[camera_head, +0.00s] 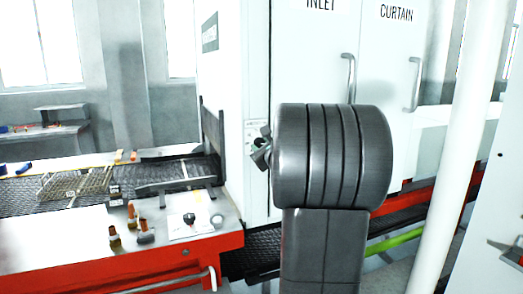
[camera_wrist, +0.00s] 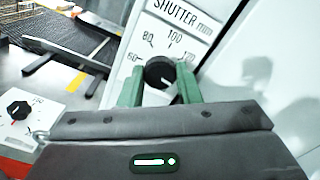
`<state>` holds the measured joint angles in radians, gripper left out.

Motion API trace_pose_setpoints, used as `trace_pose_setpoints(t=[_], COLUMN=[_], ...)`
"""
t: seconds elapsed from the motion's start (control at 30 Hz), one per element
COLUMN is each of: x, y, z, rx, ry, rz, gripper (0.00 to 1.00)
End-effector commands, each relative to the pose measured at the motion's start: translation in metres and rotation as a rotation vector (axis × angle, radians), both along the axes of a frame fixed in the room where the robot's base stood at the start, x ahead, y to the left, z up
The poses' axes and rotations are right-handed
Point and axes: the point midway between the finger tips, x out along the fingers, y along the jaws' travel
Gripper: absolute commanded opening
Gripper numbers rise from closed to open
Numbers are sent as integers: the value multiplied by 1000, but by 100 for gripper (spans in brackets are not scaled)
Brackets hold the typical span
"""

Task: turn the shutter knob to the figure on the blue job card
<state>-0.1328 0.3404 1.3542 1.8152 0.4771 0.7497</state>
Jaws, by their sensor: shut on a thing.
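The black shutter knob (camera_wrist: 160,71) sits on a white dial plate (camera_wrist: 190,18) marked SHUTTER, with 60, 80 and 100 readable and a figure at the right partly covered. My gripper (camera_wrist: 160,80) has its green fingers on both sides of the knob and is shut on it. The knob's pointer setting is hard to read. In the head view my gripper (camera_head: 262,151) is at the plate on the white cabinet, and my dark arm hides part of that area. I cannot make out a blue job card in either view.
Another black knob (camera_head: 189,219) is on a white plate on the red-edged bench. Several small orange-topped items stand beside it. The mesh belt (camera_head: 30,196) runs at left with a wire basket (camera_head: 75,184). A white pole (camera_head: 452,150) stands right of my arm.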

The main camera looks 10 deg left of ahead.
Motion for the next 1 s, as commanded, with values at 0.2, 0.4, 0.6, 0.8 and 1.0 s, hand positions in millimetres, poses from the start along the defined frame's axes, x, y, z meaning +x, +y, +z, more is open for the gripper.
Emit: trace_pose_setpoints(t=[0.2, 0.4, 0.6, 0.8, 1.0], x=[0, 0, -1, -16, -49], y=[0, 0, -1, -12, -34], z=[0, 0, 0, -1, -1], rx=[0, 1, 2, 3, 2], ry=[3, 2, 2, 1, 1], rz=[0, -1, -1, -3, -3], gripper=[34, 52, 52, 52, 52])
